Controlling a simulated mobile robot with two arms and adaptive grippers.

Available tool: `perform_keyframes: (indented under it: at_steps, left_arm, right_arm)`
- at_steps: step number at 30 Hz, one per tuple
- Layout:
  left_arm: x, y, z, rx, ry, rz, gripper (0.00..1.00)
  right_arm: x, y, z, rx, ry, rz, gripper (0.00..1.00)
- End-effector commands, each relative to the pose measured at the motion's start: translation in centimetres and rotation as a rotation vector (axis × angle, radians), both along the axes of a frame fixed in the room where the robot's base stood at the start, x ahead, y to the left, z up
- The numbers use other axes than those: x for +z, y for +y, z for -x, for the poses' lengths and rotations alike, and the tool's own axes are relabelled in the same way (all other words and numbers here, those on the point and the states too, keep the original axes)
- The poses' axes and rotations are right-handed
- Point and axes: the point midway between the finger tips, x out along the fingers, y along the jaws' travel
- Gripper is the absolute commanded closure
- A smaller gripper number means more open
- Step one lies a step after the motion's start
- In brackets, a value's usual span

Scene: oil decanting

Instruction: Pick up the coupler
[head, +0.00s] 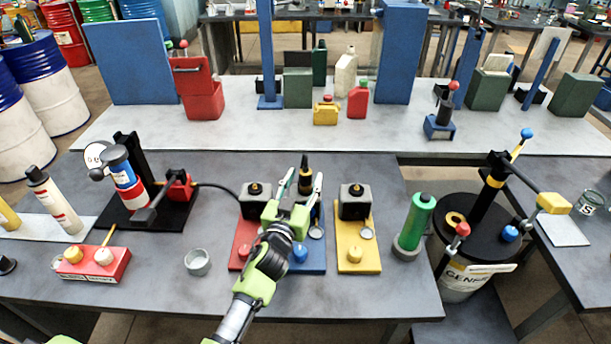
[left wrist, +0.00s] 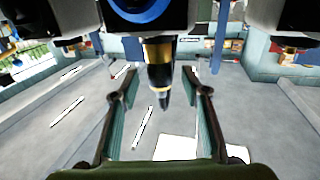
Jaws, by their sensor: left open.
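A black fitting with a brass band, which I take for the coupler (head: 304,174), stands at the middle block on the blue plate (head: 312,264). In the left wrist view the coupler (left wrist: 159,70) shows between the fingers, its narrow black tip pointing toward the lower part of the picture. My left gripper (head: 303,184) is open, with one finger on each side of the coupler. In the left wrist view gaps show between the coupler and both fingers (left wrist: 160,90). The gripper hides most of the middle block. My right gripper is not in view.
Similar blocks stand close by on a red plate (head: 240,246) and a yellow plate (head: 358,258). A green cylinder (head: 416,222) stands to the right. A grey cup (head: 198,262) and a red box (head: 92,266) are at left. A black hose (head: 215,187) runs in from the left.

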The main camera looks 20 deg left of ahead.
Motion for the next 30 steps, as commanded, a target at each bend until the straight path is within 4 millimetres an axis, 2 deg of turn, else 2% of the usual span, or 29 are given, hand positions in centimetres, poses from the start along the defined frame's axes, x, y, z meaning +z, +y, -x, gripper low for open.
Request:
perform_keyframes:
  at_steps: [5, 13, 14, 18, 30]
  left_arm:
    - [0.1, 0.0, -1.9, 0.001, 0.0, 0.001, 0.58]
    - [-0.1, 0.0, -2.2, 0.0, 0.001, 0.001, 0.58]
    - [-0.1, 0.0, -2.2, 0.0, 0.001, 0.001, 0.63]
    - [0.0, 0.0, -2.2, 0.0, 0.001, 0.001, 0.99]
    - [0.3, 0.1, -2.2, 0.001, -0.001, -0.001, 1.0]
  right_arm:
    - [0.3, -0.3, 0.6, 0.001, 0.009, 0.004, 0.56]
    - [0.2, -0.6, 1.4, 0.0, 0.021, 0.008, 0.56]
    - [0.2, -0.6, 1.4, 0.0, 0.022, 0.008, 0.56]
    - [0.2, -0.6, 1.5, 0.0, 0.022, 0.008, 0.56]
    - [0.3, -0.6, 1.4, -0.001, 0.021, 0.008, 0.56]
